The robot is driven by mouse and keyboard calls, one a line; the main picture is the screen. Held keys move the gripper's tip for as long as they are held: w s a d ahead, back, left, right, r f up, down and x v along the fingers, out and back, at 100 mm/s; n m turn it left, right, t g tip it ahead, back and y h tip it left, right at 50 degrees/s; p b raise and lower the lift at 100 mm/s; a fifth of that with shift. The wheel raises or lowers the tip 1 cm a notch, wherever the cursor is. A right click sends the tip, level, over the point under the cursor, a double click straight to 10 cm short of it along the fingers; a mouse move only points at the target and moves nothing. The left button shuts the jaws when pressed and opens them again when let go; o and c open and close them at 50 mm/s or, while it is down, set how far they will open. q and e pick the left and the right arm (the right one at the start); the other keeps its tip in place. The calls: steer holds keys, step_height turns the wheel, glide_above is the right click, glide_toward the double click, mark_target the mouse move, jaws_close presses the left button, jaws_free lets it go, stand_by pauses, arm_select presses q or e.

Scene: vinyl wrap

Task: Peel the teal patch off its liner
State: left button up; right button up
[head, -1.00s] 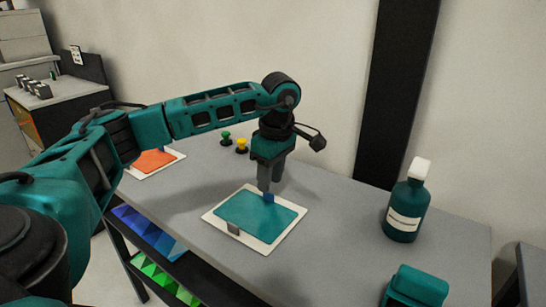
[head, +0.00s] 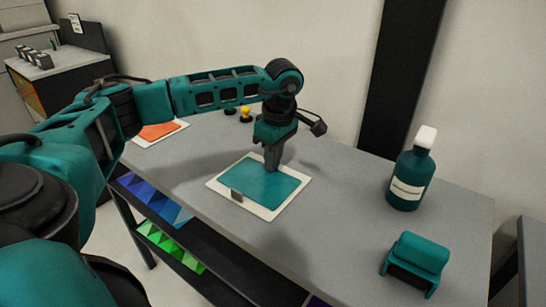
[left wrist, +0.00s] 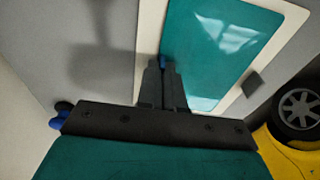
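The teal patch (head: 262,187) lies flat on its white liner (head: 287,209) on the grey table. Both also show in the left wrist view, the patch (left wrist: 213,45) inside the liner's pale border (left wrist: 150,28). My left gripper (head: 271,168) points down at the middle of the patch's far edge. The tab is hidden in the head view. A dark clip (head: 236,195) sits on the liner's near edge. My right gripper is out of view.
A teal bottle with a white cap (head: 409,180) and a teal and black block (head: 416,258) stand at the right. The table between patch and bottle is clear.

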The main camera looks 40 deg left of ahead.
arm_select(q)
jaws_close()
steer(key=o, duration=0.6)
jaws_free()
steer(key=shift+c, duration=0.2)
step_height(320, 180, up, 13)
steer(key=d, duration=0.1)
steer(key=shift+d+p, duration=0.3)
steer(key=shift+p, duration=0.15)
steer(key=shift+w+f, duration=0.1)
